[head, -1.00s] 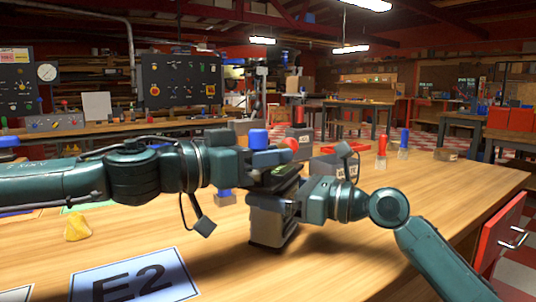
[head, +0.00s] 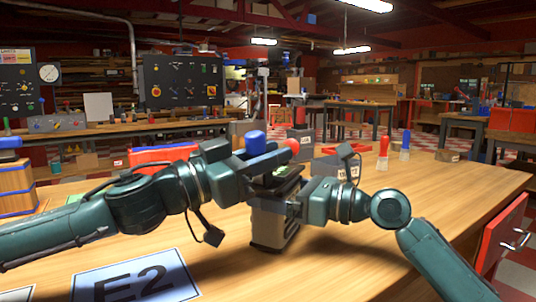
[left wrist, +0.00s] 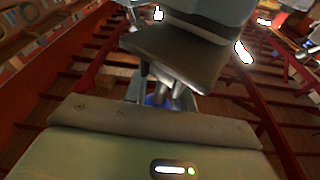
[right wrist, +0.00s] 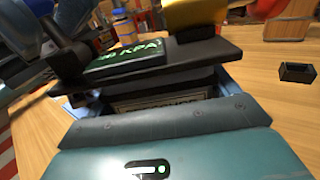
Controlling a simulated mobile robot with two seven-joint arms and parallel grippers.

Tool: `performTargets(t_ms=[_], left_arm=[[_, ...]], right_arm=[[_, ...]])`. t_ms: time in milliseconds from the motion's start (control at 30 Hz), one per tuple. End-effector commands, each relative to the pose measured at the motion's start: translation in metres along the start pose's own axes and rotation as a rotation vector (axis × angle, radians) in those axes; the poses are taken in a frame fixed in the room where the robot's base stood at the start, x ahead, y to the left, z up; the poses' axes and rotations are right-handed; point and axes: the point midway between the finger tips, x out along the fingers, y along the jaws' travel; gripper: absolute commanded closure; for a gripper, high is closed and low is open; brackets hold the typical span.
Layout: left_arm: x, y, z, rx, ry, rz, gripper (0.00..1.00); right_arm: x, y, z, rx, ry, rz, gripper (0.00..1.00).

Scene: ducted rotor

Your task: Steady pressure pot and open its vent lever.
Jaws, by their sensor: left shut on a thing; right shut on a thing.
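The pressure pot (head: 268,229) is a squat tan-grey body with a dark top, upright on the wooden table. Its dark top plate with a green KPA readout (right wrist: 125,55) shows in the right wrist view. My right gripper (head: 300,198) is shut on the pot's right side. My left gripper (head: 266,163) is above the pot's top, shut on what seems to be the vent lever. The fingers and dark plate (left wrist: 175,55) hide most of the lever.
Grey bins (head: 335,166) and red (head: 383,150) and blue-topped items (head: 405,140) stand behind the pot. The table's right side is clear.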

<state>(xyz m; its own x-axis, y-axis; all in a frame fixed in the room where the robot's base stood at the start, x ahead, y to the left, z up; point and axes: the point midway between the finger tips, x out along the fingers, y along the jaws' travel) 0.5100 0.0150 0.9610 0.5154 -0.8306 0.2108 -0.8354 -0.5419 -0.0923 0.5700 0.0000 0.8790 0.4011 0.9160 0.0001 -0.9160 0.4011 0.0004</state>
Motion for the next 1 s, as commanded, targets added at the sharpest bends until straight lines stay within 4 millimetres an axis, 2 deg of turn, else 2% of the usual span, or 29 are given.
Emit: performTargets(t_ms=[167,200,300,533,667,1000], left_arm=[[0.000,0.001,0.000,0.001,0.000,0.003,1.00],[0.000,0.001,0.000,0.001,0.000,0.003,0.71],[0.000,0.001,0.000,0.000,-0.001,0.002,0.63],[-0.001,0.000,0.000,0.000,-0.001,0.000,0.63],[-0.010,-0.001,0.000,0.000,-0.001,-0.001,0.63],[-0.078,-0.001,0.001,-0.001,-0.003,-0.003,0.63]], right_arm=[[0.000,0.000,-0.001,0.002,0.001,0.000,0.49],[0.000,0.000,-0.001,0.002,0.001,0.000,0.49],[0.000,0.000,-0.001,0.002,0.001,0.000,0.49],[0.000,0.000,-0.001,0.001,0.001,0.000,0.49],[0.000,0.000,-0.001,0.002,0.001,0.000,0.49],[0.000,0.000,-0.001,0.001,0.001,0.000,0.49]])
